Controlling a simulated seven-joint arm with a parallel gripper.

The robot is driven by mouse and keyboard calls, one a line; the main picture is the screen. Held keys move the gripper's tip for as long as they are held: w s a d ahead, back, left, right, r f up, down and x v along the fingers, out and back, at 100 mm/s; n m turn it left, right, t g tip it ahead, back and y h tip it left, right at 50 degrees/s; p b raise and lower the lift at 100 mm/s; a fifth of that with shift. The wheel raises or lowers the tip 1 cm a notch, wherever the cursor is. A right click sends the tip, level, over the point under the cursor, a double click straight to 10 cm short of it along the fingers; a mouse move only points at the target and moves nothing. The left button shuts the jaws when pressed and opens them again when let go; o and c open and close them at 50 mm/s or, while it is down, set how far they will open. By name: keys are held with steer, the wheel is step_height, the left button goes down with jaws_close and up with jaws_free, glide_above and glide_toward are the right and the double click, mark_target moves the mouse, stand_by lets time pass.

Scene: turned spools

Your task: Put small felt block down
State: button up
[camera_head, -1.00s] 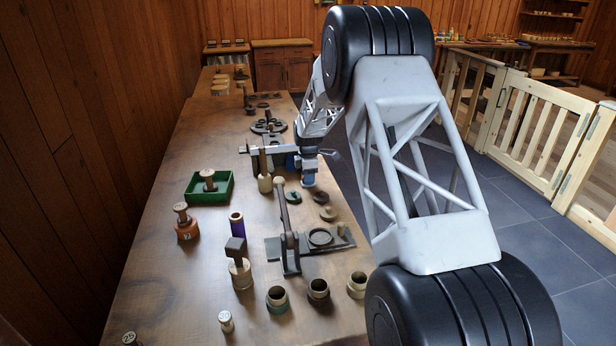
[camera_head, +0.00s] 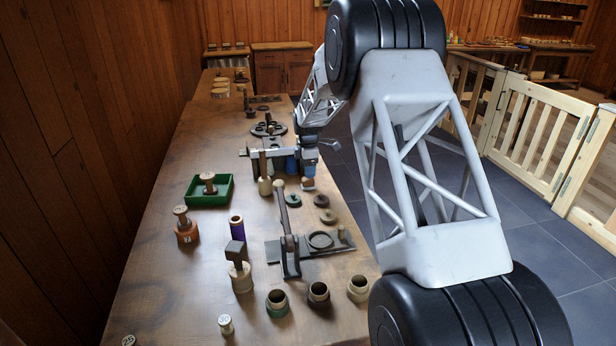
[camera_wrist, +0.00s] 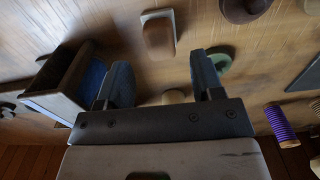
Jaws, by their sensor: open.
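The small felt block (camera_wrist: 158,35), brown with a pale end, lies on the table. In the head view, the block (camera_head: 307,185) sits just below my gripper (camera_head: 308,168), near the table's right edge. In the wrist view, my gripper (camera_wrist: 164,82) is open with nothing held between its dark fingers. The block shows beyond the fingertips, apart from them. In the head view my fingers are small and partly hidden, so their gap is hard to see.
A green disc (camera_head: 293,200) and brown discs (camera_head: 321,201) lie nearby. A pale-based wooden tool (camera_head: 265,186) stands left of the gripper. A lever press (camera_head: 290,258) stands nearer the camera.

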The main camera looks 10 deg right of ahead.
step_height(320, 180, up, 7)
steer(key=shift+r, duration=0.15)
stand_by(0.7)
steer(key=s+a+r+m+t, duration=0.1)
steer(key=s+r+m, duration=0.3)
steer(key=s+r, duration=0.75)
steer(key=s+a+r+m, duration=0.1)
steer(key=s+r+m, duration=0.35)
steer(key=s, duration=1.35)
steer(key=s+f+m, duration=0.1)
steer(key=s+m, duration=0.2)
steer(key=s, duration=0.8)
steer(key=s+a+f+m+t, duration=0.1)
steer(key=s+f+m, duration=0.1)
steer(key=s, duration=0.9)
steer(key=s+f+m, duration=0.1)
steer(key=s+m, duration=0.3)
steer(key=s, duration=0.8)
steer(key=shift+a+f+m+t, duration=0.25)
steer(key=shift+m+t, duration=0.05)
steer(key=shift+m, duration=0.05)
